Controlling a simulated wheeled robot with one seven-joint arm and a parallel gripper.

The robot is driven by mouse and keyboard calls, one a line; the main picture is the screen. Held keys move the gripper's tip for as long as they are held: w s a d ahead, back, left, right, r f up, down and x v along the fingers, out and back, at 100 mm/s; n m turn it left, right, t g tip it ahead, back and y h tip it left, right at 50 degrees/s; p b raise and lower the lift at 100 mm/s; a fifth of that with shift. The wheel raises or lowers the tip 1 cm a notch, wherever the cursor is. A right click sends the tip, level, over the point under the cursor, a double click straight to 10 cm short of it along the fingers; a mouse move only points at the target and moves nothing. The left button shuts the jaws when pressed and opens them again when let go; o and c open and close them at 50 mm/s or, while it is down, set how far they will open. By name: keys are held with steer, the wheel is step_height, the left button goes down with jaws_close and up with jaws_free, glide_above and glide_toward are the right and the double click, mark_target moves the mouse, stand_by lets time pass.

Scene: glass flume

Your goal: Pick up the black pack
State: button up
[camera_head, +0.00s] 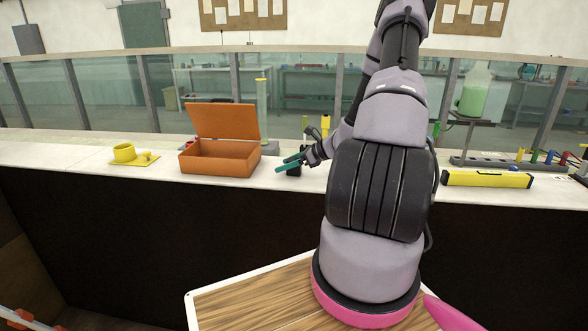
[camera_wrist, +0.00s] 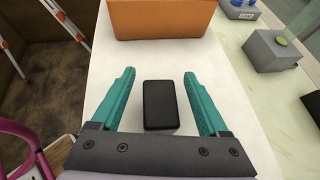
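The black pack (camera_wrist: 160,104) is a small dark block on the white counter. In the wrist view it stands between the two teal fingers of my gripper (camera_wrist: 160,100), with a clear gap on each side. My gripper is open and not holding it. In the head view my gripper (camera_head: 289,165) is over the counter just right of the orange box, and the black pack (camera_head: 294,171) shows only in part behind the fingers.
An open orange box (camera_head: 218,165) with its lid up stands left of my gripper. A yellow level (camera_head: 487,179) lies to the right. Glass panels run along the back. In the wrist view a grey block (camera_wrist: 272,50) stands at the right.

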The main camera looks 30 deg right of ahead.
jaws_close()
